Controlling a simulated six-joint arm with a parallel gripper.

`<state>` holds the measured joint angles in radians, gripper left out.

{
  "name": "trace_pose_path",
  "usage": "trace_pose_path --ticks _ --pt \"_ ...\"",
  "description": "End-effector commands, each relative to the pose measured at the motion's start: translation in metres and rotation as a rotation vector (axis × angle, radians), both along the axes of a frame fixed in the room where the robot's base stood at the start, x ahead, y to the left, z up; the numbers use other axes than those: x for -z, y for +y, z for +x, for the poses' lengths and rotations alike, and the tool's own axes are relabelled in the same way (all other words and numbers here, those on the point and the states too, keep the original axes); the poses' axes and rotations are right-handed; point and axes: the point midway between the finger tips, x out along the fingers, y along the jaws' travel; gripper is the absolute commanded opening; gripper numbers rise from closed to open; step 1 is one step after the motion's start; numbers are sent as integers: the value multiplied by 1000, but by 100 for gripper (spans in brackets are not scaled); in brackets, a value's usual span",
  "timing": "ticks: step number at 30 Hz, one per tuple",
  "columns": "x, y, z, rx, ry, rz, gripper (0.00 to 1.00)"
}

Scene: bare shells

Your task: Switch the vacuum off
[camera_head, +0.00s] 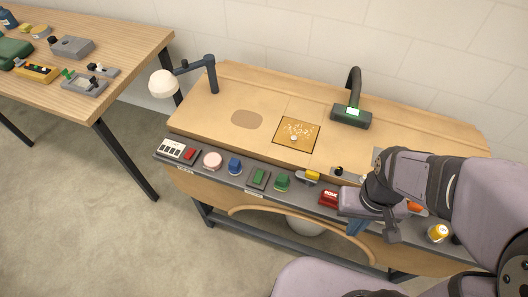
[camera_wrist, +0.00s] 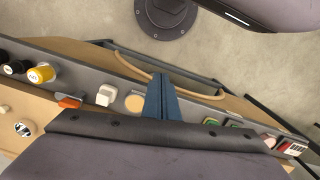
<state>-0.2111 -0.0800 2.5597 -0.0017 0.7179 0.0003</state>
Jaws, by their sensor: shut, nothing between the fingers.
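A dark suction nozzle (camera_head: 350,116) with a lit panel and a curved black hose stands at the back of the workbench. Pale chips (camera_head: 298,129) lie on a square inset in front of it. A row of controls lines the front panel; I cannot read which one belongs to the vacuum. My gripper (camera_head: 356,227) is at the panel's front edge, right of the red control (camera_head: 329,197). In the wrist view its blue fingers (camera_wrist: 162,98) are shut and empty, between a round tan disc (camera_wrist: 134,103) and green controls (camera_wrist: 236,124). The fingers hide part of the panel; contact cannot be told.
Left of the red control are a yellow lever (camera_head: 312,175), green knob (camera_head: 282,181), blue knob (camera_head: 235,166) and pink button (camera_head: 212,160). A yellow-topped knob (camera_head: 438,232) sits right, a white switch (camera_wrist: 105,95) beside the disc. A lamp (camera_head: 163,84) overhangs the bench's left end.

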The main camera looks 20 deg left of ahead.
Motion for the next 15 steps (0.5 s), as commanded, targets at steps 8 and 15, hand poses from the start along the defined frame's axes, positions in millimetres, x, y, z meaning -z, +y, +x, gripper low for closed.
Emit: trace_pose_path --ticks 8,15 --pt "26 94 -5 -401 62 -32 0" --pt "22 212 27 -604 -29 -25 0"
